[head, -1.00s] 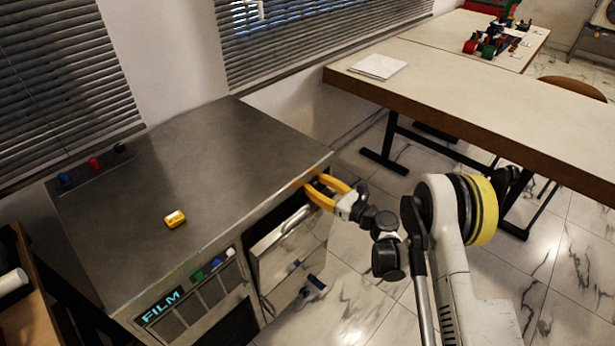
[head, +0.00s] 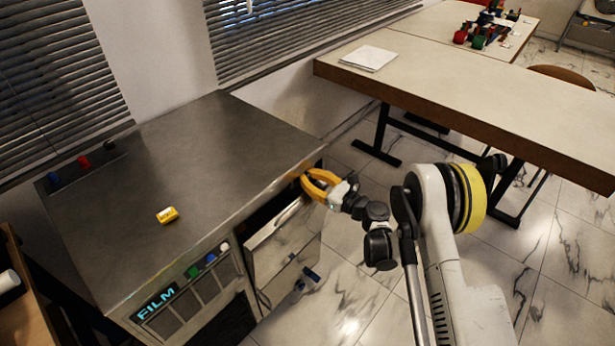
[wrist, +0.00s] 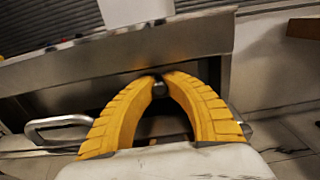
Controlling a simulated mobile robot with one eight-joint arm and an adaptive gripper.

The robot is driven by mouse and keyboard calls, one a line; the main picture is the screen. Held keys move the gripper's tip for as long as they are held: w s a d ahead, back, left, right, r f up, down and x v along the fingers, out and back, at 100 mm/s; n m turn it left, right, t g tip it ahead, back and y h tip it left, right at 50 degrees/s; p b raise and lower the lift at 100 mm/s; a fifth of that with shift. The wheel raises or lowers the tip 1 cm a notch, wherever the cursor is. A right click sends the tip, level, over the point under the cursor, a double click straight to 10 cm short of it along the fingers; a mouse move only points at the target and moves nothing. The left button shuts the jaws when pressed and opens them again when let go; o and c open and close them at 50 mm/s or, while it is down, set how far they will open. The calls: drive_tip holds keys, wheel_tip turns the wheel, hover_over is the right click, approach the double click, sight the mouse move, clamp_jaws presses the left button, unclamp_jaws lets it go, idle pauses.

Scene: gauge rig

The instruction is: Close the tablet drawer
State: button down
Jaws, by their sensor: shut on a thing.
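The tablet drawer (head: 276,228) seems to be the silver-fronted unit on the right side of the metal cabinet. A dark gap shows above it, under the cabinet top, so it looks partly open. My gripper (head: 304,181) has yellow fingers and is at the cabinet's right corner, just under the top edge. In the wrist view, the fingertips (wrist: 159,80) meet around a small dark round piece (wrist: 159,90), perhaps part of a handle. A silver bar handle (wrist: 58,124) shows left of the fingers. The fingers and palm hide much of the drawer.
The cabinet top (head: 230,150) holds a small yellow object (head: 167,215). A blue-handled piece (head: 308,276) juts from the lower cabinet front. A long table (head: 470,100) stands at the right, with a white sheet (head: 369,58) on it. Marble floor lies between.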

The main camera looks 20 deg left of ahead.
drive_tip(key=x, duration=0.2)
drive_tip(key=shift+w+a+r, duration=0.1)
drive_tip(key=shift+w+a, duration=0.05)
drive_tip(key=shift+a, duration=0.15)
drive_tip(key=c, duration=1.4)
unclamp_jaws()
drive_tip(key=shift+d, duration=0.1)
drive_tip(key=v, duration=0.7)
drive_tip(key=shift+d, duration=0.25)
drive_tip(key=shift+r, duration=0.1)
